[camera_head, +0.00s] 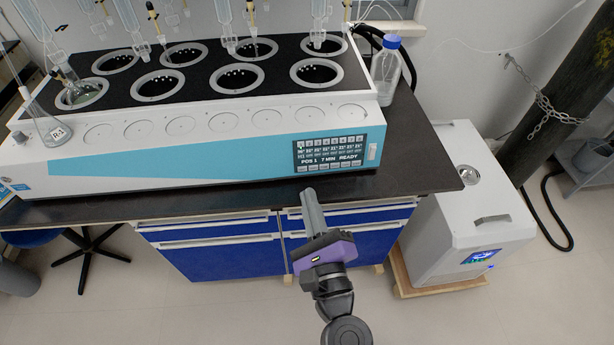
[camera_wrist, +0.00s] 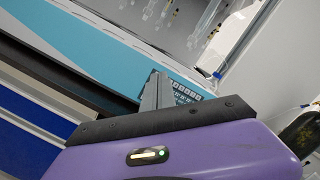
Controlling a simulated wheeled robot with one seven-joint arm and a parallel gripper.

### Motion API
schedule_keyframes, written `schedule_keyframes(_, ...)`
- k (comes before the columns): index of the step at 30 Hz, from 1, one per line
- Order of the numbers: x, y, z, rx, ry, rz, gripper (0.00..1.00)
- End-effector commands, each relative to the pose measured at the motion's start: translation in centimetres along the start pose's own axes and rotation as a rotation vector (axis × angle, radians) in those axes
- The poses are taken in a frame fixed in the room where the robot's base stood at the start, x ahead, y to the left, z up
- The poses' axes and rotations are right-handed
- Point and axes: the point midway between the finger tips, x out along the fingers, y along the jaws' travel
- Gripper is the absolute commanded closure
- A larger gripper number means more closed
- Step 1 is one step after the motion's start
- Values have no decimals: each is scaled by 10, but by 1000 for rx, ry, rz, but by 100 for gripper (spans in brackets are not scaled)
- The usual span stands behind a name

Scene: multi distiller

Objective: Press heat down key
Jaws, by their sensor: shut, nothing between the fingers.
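The multi distiller (camera_head: 180,155) is a long white and light-blue machine on a dark bench. Its control panel (camera_head: 329,153) is a dark screen with rows of small keys, reading "POS 1 7 MIN READY", at the right of its front face. The separate key labels are too small to read. My gripper (camera_head: 308,193) is shut and empty, its tip just in front of and below the panel's lower left part. I cannot tell whether it touches. In the wrist view the fingers (camera_wrist: 154,90) cover the left part of the panel (camera_wrist: 185,92).
The dark bench top (camera_head: 425,150) has a narrow front edge below the machine. A capped bottle (camera_head: 386,68) stands behind its right end. Blue drawers (camera_head: 220,260) are below. A white floor unit (camera_head: 460,215) stands at the right. A flask (camera_head: 48,127) marked R-1 is at the left.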

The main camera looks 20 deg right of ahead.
Motion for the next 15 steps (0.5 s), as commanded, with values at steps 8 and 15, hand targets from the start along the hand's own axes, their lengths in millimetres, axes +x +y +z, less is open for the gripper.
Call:
schedule_keyframes(8, 8, 48, -50, 567, 236, 49, 100)
schedule_keyframes(15, 4, 53, -64, 742, 299, 25, 100)
